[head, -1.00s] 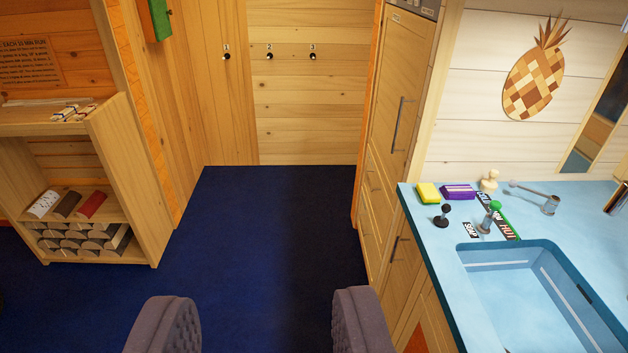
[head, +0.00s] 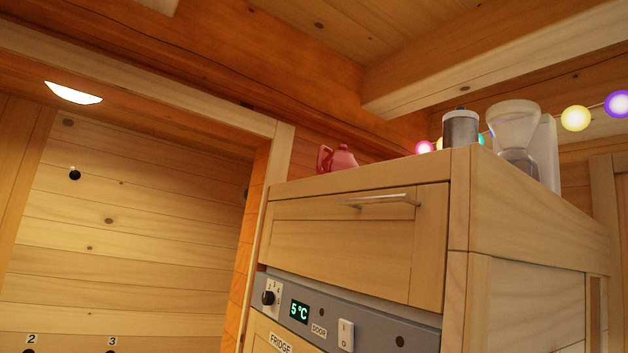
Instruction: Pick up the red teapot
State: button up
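The red teapot (head: 341,159) sits on top of the tall wooden fridge cabinet (head: 345,240), toward its left side. Its handle is on the left. Its lower part is partly hidden by the cabinet's top front edge, as I look up from below. My gripper is not in view now, so where it is relative to the teapot does not show.
A coffee maker (head: 520,140) and a grey canister (head: 461,131) stand on the same cabinet top, to the right. A metal drawer handle (head: 377,201) sticks out below the teapot. A ceiling beam (head: 500,65) runs above. Coloured bulbs (head: 576,118) hang behind.

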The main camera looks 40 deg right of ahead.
aim_at(340, 160)
jog(key=i+j+z, duration=0.1)
jog(key=i+z, duration=0.25)
jog(key=i+j+z, duration=0.3)
jog(key=i, duration=0.25)
jog(key=i+j+z, duration=0.35)
jog(key=i+l, duration=0.1)
